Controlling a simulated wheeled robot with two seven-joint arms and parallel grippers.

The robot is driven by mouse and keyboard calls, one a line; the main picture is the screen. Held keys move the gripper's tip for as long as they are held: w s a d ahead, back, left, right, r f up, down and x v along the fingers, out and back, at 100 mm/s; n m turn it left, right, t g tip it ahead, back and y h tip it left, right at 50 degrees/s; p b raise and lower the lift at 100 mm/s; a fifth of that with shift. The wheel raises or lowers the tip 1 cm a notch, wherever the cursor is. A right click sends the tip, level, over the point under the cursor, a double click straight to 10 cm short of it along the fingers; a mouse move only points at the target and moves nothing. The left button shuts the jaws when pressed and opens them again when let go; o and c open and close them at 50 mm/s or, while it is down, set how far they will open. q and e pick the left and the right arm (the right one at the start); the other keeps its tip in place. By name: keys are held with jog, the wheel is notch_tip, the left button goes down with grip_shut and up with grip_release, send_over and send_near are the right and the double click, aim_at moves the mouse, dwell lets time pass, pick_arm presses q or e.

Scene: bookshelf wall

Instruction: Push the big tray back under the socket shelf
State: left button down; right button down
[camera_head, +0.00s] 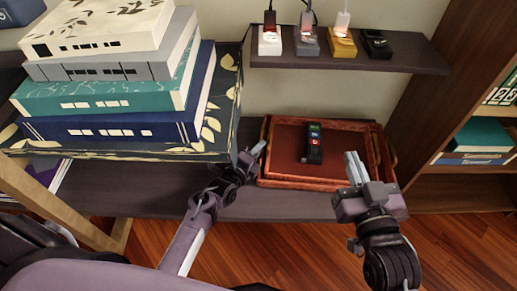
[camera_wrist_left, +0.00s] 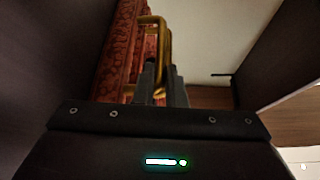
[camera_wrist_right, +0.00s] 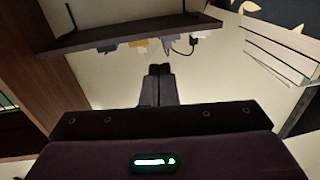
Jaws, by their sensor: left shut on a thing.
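The big red-brown tray (camera_head: 285,152) lies on the low dark board under the socket shelf (camera_head: 345,56), its front rim close to the board's front edge. A small black device with a lit screen (camera_head: 314,140) rests in it. My left gripper (camera_head: 259,149) is at the tray's left end. In the left wrist view its fingers (camera_wrist_left: 160,75) are shut on the tray's brass handle (camera_wrist_left: 163,40), beside the red patterned wall (camera_wrist_left: 115,55). My right gripper (camera_head: 354,165) is in front of the tray's right part, fingers together and empty; its fingertips (camera_wrist_right: 160,70) also show in the right wrist view.
Several chargers (camera_head: 308,42) stand on the socket shelf. A stack of big boxes (camera_head: 110,95) stands left of the tray. A dark bookcase side (camera_head: 440,100) rises on the right. The wooden floor (camera_head: 300,245) is open in front.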

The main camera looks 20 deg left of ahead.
pick_arm(q)
jog(key=shift+s+d+f, duration=0.15)
jog(key=shift+d+f, duration=0.05)
jog(key=shift+f, duration=0.1)
